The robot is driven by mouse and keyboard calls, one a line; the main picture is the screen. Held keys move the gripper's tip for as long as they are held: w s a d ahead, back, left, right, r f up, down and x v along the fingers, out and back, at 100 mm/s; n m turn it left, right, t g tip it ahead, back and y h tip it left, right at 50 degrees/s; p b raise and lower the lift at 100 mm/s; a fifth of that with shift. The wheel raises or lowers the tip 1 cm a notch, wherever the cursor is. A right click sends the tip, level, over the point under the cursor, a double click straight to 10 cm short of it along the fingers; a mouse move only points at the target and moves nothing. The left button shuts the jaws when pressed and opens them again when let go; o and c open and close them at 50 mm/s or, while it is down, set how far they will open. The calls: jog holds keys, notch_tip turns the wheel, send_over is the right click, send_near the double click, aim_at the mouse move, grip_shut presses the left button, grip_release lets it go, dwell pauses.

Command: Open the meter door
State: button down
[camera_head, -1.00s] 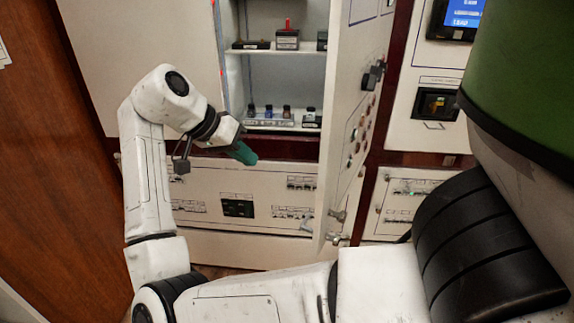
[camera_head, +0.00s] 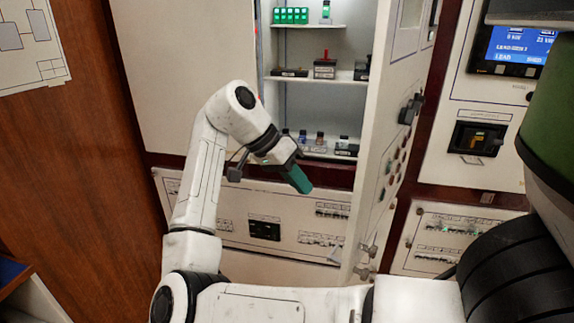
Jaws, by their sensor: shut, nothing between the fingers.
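A white cabinet door (camera_head: 385,130) stands swung open at the right of a lit cabinet with shelves. It carries a dark handle (camera_head: 411,108) and round buttons and lamps on its face. I cannot tell for sure whether it is the meter door. My gripper (camera_head: 299,180), with green fingers, is shut and empty in front of the cabinet's lower edge. It points down and to the right, apart from the door. My arm hides part of the lower panel.
Shelves (camera_head: 335,77) hold small boxes and bottles. A lower panel (camera_head: 264,212) with breaker rows runs beneath. At right stands another panel with a blue screen (camera_head: 520,45). A wooden wall (camera_head: 75,150) is at the left.

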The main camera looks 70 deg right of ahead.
jog(key=s, duration=0.1)
jog(key=s+a+f+p, duration=0.1)
jog(key=s, duration=0.2)
jog(key=shift+s+a+f, duration=0.15)
jog(key=shift+s+f, duration=0.05)
jog(key=shift+s, duration=0.2)
